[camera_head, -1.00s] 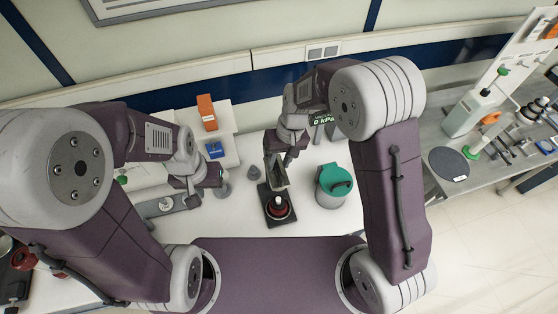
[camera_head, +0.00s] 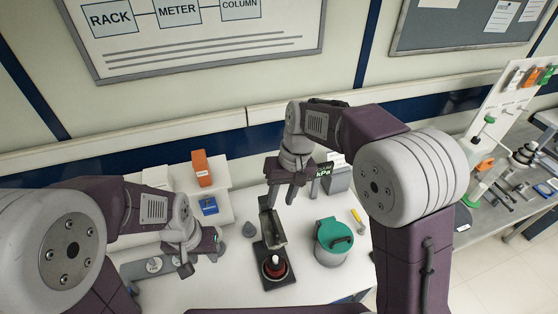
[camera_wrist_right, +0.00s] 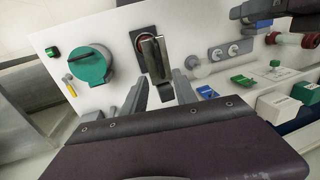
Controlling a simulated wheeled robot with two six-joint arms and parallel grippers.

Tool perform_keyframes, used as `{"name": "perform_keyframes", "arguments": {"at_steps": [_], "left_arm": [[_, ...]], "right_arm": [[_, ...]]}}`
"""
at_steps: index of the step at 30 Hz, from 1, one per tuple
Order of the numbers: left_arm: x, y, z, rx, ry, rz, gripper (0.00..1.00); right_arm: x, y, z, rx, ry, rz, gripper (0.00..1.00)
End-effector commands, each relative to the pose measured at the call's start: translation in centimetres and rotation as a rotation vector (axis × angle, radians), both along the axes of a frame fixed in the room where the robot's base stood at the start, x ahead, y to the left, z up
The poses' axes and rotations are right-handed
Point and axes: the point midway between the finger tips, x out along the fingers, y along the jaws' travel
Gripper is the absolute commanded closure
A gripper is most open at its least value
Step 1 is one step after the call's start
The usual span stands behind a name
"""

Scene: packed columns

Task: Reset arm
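My right gripper (camera_head: 281,197) points down above a black-based device with a grey metal upright piece (camera_head: 271,228) and a red ring (camera_head: 274,267). In the right wrist view its two fingers (camera_wrist_right: 158,92) are spread apart. The device's metal piece (camera_wrist_right: 153,62) shows beyond and between them, with nothing clearly gripped. My left gripper (camera_head: 212,245) is low at the left, over the white worktop beside a grey fixture. Its fingertips are small and partly hidden, so I cannot tell its opening.
A green-lidded canister (camera_head: 334,238) stands right of the device, with a yellow tool (camera_head: 357,215) near it. A pressure display (camera_head: 322,172) stands behind. An orange box (camera_head: 202,168) and a blue item (camera_head: 208,205) sit on a white step at the back left. A grey side bench is at right.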

Motion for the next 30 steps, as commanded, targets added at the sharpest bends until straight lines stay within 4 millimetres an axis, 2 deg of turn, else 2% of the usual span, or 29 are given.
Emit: {"name": "perform_keyframes", "arguments": {"at_steps": [3, 5, 8, 11, 12, 15, 18, 21, 23, 27, 30], "left_arm": [[0.0, 0.0, 0.0, 0.0, 0.0, 0.0, 0.64], [0.0, 0.0, -0.8, 0.0, 0.0, 0.0, 0.64], [0.0, 0.0, -4.3, 0.0, 0.0, 0.0, 0.64], [0.0, 0.0, -9.6, 0.0, 0.0, 0.0, 0.64], [0.0, 0.0, -11.7, 0.0, 0.001, 0.0, 0.64], [0.0, 0.0, -15.6, 0.0, 0.001, 0.0, 0.64], [0.0, 0.0, -17.8, 0.0, 0.001, 0.0, 0.64], [0.0, 0.0, -17.5, 0.0, 0.0, 0.0, 0.64], [0.0, 0.0, -17.0, 0.0, 0.0, 0.0, 0.64], [0.0, 0.0, -17.0, 0.0, -0.001, 0.0, 0.64], [0.0, 0.0, -17.0, 0.0, 0.0, 0.0, 0.64]], "right_arm": [[0.0, 0.0, -0.1, 0.0, 0.0, 0.0, 0.66], [0.1, -0.2, -0.8, 0.0, 0.0, -0.007, 0.66], [0.8, -1.7, -3.3, 0.008, -0.026, -0.049, 0.66], [-1.1, -5.2, -8.8, -0.012, -0.001, -0.122, 0.66], [-2.3, -7.0, -11.6, -0.029, 0.006, -0.158, 0.66], [-5.6, -10.9, -17.7, -0.077, 0.002, -0.234, 0.66], [-9.2, -13.7, -22.7, -0.123, -0.014, -0.285, 0.66], [-12.0, -15.1, -24.8, -0.156, -0.04, -0.294, 0.66], [-12.8, -15.4, -25.4, -0.167, -0.057, -0.287, 0.66], [-11.4, -15.5, -25.4, -0.165, -0.122, -0.293, 0.66], [-11.4, -15.5, -25.4, -0.164, -0.123, -0.294, 0.66]]}}
